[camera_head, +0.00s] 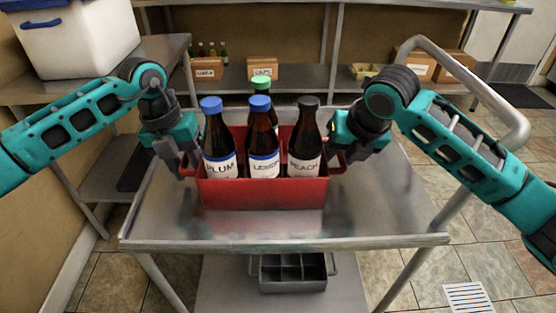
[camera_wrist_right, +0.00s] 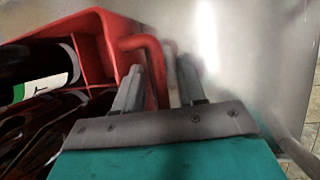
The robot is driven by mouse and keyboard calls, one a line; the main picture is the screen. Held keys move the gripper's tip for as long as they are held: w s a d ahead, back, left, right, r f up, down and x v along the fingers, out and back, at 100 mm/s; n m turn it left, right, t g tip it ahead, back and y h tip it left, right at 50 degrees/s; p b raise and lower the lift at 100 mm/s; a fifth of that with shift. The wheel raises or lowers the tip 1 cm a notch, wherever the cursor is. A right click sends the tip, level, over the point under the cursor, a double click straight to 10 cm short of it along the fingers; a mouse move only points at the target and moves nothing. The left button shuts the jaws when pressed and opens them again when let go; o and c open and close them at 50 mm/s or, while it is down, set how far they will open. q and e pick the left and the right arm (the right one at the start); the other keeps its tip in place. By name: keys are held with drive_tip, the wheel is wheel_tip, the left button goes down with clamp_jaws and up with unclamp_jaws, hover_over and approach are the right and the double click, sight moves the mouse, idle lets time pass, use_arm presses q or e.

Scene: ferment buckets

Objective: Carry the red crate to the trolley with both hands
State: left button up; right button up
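The red crate (camera_head: 263,194) stands level on the steel top of the trolley (camera_head: 390,215), apparently resting on it. It holds several dark bottles with blue, black and green caps. My left gripper (camera_head: 187,168) is at the crate's left handle; its fingers are too small to tell open from shut. My right gripper (camera_head: 337,158) is at the right handle. In the right wrist view my right gripper (camera_wrist_right: 160,92) has its fingers apart on either side of the red handle (camera_wrist_right: 152,62), with a gap to the right finger.
A grey divided carrier (camera_head: 293,272) sits on the trolley's lower shelf. The trolley's push handle (camera_head: 480,85) rises at the right. A side table (camera_head: 165,50) with a white cooler (camera_head: 80,40) is at left. Cardboard boxes (camera_head: 207,70) stand on the back shelf. The trolley top's front is clear.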

use_arm(q)
drive_tip(key=shift+d+r, duration=0.15)
drive_tip(key=shift+d, duration=0.05)
use_arm(e)
drive_tip(key=shift+a, duration=0.15)
use_arm(q)
drive_tip(key=r, duration=0.2)
drive_tip(key=a+r, duration=0.1)
drive_tip(key=r, duration=0.4)
drive_tip(key=shift+a+r, duration=0.25)
drive_tip(key=shift+a, duration=0.15)
use_arm(e)
drive_tip(key=v, duration=1.2)
